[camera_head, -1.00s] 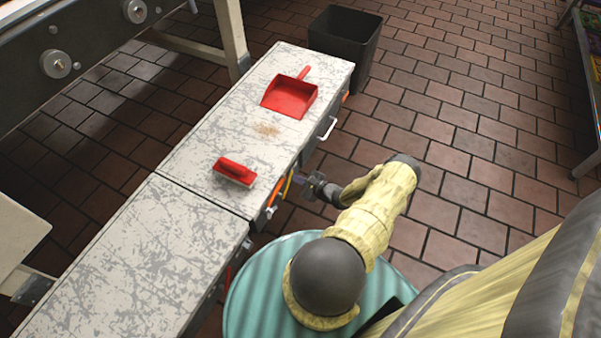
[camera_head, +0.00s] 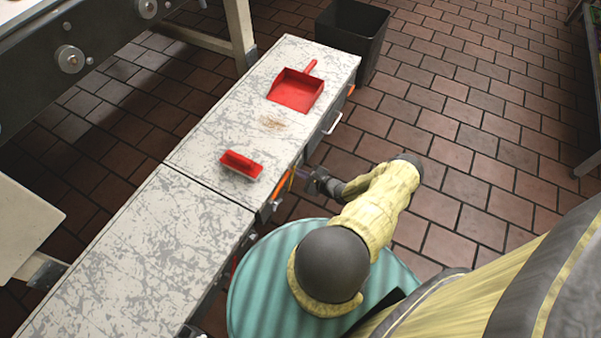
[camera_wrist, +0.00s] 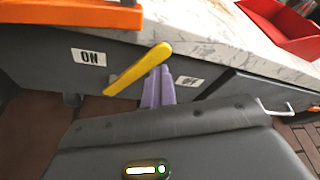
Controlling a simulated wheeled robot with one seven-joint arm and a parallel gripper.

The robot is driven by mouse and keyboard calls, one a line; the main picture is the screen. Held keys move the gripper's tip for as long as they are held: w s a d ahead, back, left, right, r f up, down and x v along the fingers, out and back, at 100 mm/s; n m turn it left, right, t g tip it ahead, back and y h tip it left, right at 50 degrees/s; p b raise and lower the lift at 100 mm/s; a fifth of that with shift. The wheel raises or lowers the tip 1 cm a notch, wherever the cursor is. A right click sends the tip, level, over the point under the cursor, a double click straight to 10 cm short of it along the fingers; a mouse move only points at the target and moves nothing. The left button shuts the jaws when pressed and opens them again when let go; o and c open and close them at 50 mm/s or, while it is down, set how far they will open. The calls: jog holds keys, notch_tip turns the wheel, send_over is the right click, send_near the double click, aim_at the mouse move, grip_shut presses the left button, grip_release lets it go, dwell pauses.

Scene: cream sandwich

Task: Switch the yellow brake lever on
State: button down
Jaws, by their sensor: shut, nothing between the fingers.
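The yellow brake lever (camera_wrist: 138,70) is on the dark front of the counter in the wrist view. It slants, with its lower end towards the ON label (camera_wrist: 88,57) and its upper end towards the OFF label (camera_wrist: 190,81). My gripper's purple fingers (camera_wrist: 159,87) are shut and empty, beside the lever on its OFF-label side. The lever overlaps the fingers in the picture; I cannot tell whether they touch. In the head view my gripper (camera_head: 303,178) is at the counter's front, and the lever there is mostly hidden.
The scratched counter (camera_head: 215,140) carries a red dustpan (camera_head: 294,92) and a red brush (camera_head: 240,164). An orange handle (camera_wrist: 75,12) is at the wrist view's upper left. A green drum (camera_head: 260,275) stands close below my arm. A black bin (camera_head: 350,40) stands at the counter's far end.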

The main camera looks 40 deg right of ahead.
jog(key=d+f+b, duration=0.1)
jog(key=w+d+f+b, duration=0.1)
jog(key=d+b, duration=0.1)
jog(key=shift+d+b, duration=0.25)
jog(key=shift+b, duration=0.05)
jog(key=s+r+p, duration=0.1)
jog(key=s+p, duration=0.2)
jog(key=s, duration=0.6)
jog(key=shift+s+d+r, duration=0.2)
jog(key=shift+d+r, duration=0.1)
jog(key=shift+d, duration=0.15)
